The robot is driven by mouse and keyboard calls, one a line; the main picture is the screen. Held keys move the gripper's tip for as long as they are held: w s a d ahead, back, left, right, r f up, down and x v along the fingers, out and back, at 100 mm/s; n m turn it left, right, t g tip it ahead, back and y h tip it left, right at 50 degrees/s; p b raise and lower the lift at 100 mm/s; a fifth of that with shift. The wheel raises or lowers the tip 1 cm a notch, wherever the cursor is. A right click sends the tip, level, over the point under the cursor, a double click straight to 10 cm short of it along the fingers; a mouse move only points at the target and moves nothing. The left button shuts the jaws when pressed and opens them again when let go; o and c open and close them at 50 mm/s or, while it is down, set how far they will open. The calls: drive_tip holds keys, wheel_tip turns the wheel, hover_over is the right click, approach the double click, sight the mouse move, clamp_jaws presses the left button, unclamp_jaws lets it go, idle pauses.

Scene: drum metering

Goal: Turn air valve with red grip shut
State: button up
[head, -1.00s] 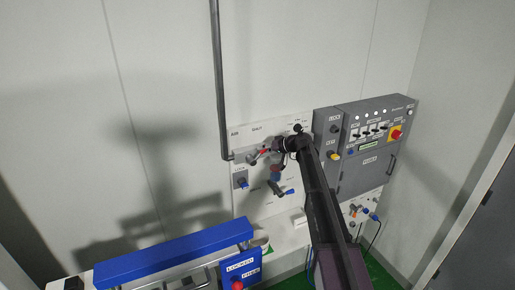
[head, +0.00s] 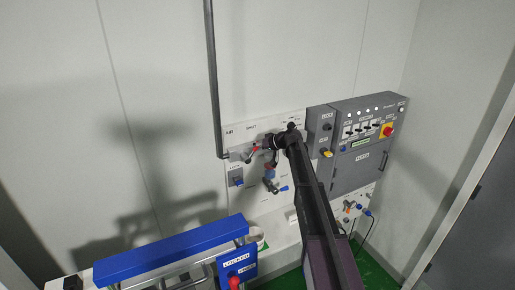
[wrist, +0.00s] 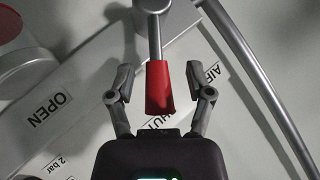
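The air valve's red grip (wrist: 160,88) is on a grey metal lever (wrist: 155,35) in the wrist view. My gripper (wrist: 165,78) is open, with one finger on each side of the red grip and a visible gap on both sides. In the head view the red grip (head: 253,148) shows small at the upper left of the white panel, just left of my gripper (head: 270,143). The labels OPEN (wrist: 48,103) and SHUT, partly covered by my gripper, show on the panel in the wrist view. The lever's pivot is cut off at the top.
A curved grey pipe (wrist: 262,80) runs right of my gripper; it rises up the wall in the head view (head: 213,80). A grey control box (head: 360,145) stands right, and a blue bar (head: 170,250) lies lower left.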

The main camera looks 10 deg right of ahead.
drive_tip(key=shift+w+d, duration=0.1)
drive_tip(key=shift+d, duration=0.2)
